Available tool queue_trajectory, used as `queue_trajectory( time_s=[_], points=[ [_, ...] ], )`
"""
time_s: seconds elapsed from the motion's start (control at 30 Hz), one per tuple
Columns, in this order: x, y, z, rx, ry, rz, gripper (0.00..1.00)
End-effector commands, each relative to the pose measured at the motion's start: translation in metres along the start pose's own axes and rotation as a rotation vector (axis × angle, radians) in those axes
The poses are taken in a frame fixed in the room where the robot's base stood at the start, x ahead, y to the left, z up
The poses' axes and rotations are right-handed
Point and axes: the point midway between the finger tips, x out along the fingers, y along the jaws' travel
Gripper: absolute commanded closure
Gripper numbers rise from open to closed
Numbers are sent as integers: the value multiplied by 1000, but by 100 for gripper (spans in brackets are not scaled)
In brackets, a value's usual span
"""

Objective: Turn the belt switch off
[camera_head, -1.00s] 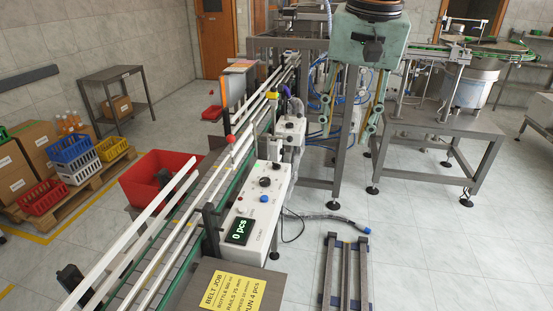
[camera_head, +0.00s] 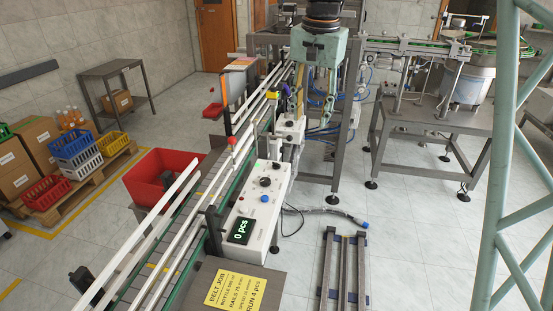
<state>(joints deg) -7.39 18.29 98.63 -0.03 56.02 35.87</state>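The white control box (camera_head: 255,210) stands beside the conveyor belt. Its sloped top carries a black rotary knob (camera_head: 266,182), a blue knob (camera_head: 265,199), a small red button (camera_head: 241,198) and a display (camera_head: 241,230) reading "0 pcs". Which control is the belt switch, and its exact setting, are too small to tell. My gripper (camera_head: 313,118) hangs pointing down at the top centre, beyond and above the box, right of the belt. Its two fingers are apart with nothing visible between them. It touches no control.
The conveyor belt (camera_head: 172,250) with white rails runs along the box's left. A smaller white box (camera_head: 290,131) stands farther along it. A yellow job sign (camera_head: 235,290) is in front. A red bin (camera_head: 160,172) is left of the belt.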

Motion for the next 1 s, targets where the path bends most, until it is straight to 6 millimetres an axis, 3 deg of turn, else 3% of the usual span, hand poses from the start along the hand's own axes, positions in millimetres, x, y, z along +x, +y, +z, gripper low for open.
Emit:
queue_trajectory(
  time_s=[0.5, 1.0],
  points=[
    [50, -62, -51, 93, -35, 25, 62],
    [112, -115, -87, 185, -65, 54, 62]
  ],
)
